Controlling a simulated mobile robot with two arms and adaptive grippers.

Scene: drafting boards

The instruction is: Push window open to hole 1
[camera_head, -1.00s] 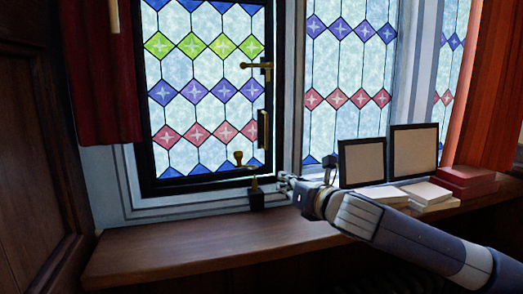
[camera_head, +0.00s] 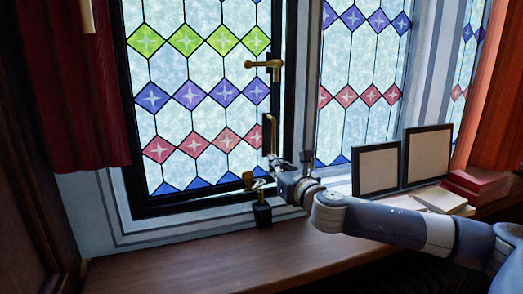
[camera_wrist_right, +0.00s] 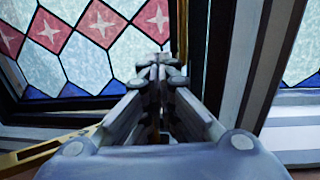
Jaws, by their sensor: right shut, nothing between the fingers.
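The leaded window (camera_head: 195,115), with a black frame and coloured diamonds, stands at the left of the head view. It looks shut or nearly shut; I cannot tell which. A brass handle (camera_head: 264,66) and a vertical brass pull (camera_head: 270,133) sit on its right side. A brass stay (camera_head: 257,184) shows above a dark block (camera_head: 263,215) at the sill; its holes cannot be made out. My right gripper (camera_head: 274,163) is shut and empty, near the lower end of the pull. In the wrist view its fingertips (camera_wrist_right: 159,68) point at the window's lower right corner; contact is unclear.
The wooden sill (camera_head: 165,262) is clear on the left. A red curtain (camera_head: 75,90) hangs at the left.

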